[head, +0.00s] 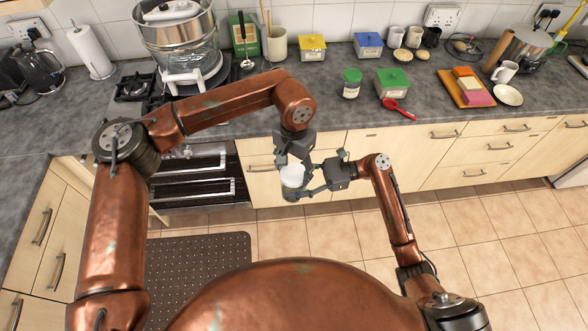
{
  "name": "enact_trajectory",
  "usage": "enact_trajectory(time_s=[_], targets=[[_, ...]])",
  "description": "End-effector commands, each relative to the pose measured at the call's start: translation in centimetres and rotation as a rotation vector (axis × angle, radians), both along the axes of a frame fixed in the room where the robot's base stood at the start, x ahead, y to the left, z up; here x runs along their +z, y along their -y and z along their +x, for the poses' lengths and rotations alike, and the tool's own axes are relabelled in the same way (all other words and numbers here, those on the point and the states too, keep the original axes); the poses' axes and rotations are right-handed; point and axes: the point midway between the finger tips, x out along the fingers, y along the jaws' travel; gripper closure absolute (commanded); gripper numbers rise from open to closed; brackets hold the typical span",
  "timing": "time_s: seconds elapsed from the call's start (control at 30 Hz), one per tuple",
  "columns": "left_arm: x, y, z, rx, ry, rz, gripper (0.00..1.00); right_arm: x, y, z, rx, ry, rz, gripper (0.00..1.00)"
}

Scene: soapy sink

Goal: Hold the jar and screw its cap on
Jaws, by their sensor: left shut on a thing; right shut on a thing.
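The jar (291,191) is held upright in the air in front of the counter, above the floor. Its body looks greyish, and a pale white cap (292,172) shows at its top. My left gripper (293,160) comes down from above and is shut on the cap. My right gripper (312,181) reaches in from the right and is shut on the side of the jar body. The fingers hide parts of the cap and jar. I cannot tell how the cap sits on the thread.
The grey counter (330,110) behind holds a green-lidded jar (351,84), a green-lidded tub (392,83), a red spoon (399,109) and an orange board (467,87). Drawer fronts (470,157) stand close behind the grippers.

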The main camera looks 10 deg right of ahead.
Motion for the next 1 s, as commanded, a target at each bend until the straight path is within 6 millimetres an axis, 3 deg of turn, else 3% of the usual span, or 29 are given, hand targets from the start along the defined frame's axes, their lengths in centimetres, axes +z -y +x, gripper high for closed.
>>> enact_trajectory(time_s=[0.2,0.57,0.6,0.8,1.0], targets=[[0.07,-0.01,0.19,-0.269,0.000,-0.003,0.53,0.00,-0.04,-0.10,0.003,0.001,0.000,1.00],[0.09,0.01,0.26,-0.314,0.001,-0.003,0.53,-0.02,-0.06,-0.16,0.005,0.001,0.000,1.00],[0.09,0.00,0.26,-0.314,0.001,-0.003,0.42,-0.02,-0.07,-0.16,0.005,0.001,0.000,1.00],[0.07,0.00,0.22,-0.314,-0.001,-0.003,0.28,0.01,-0.05,-0.11,0.003,0.001,0.000,1.00],[0.03,-0.01,0.16,-0.314,-0.001,-0.002,0.26,0.04,-0.04,-0.06,0.002,0.001,0.001,1.00]])
